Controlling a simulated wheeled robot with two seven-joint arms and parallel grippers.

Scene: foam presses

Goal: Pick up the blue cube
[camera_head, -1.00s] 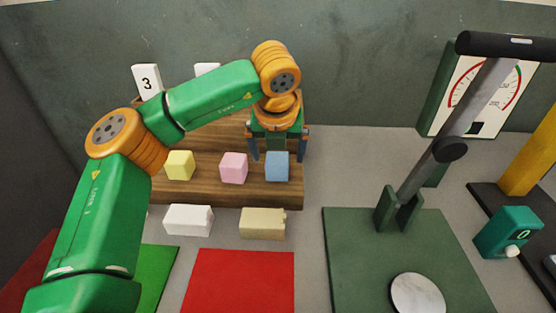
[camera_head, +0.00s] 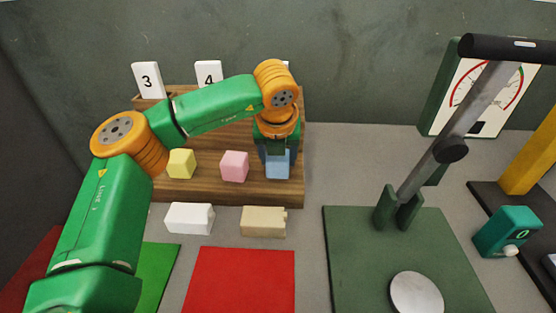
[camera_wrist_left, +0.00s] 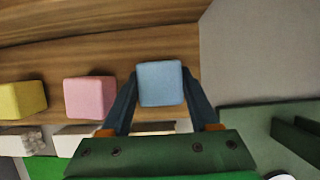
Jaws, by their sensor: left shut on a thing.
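The blue cube (camera_head: 277,167) stands at the right end of the wooden stepped board (camera_head: 225,194). My left gripper (camera_head: 276,158) comes down over it from above, with its fingers on either side of the cube. In the left wrist view the blue cube (camera_wrist_left: 160,83) sits between the two dark fingers, and the left gripper (camera_wrist_left: 160,92) is shut on it. The cube looks to be still on the board; I see no clear gap under it. My right gripper is not in view.
A pink cube (camera_head: 234,166) and a yellow cube (camera_head: 181,164) stand left of the blue one. White (camera_head: 189,218) and tan (camera_head: 264,222) blocks lie in front. A red mat (camera_head: 240,280) lies nearer. A green press (camera_head: 385,225) with a long lever stands right.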

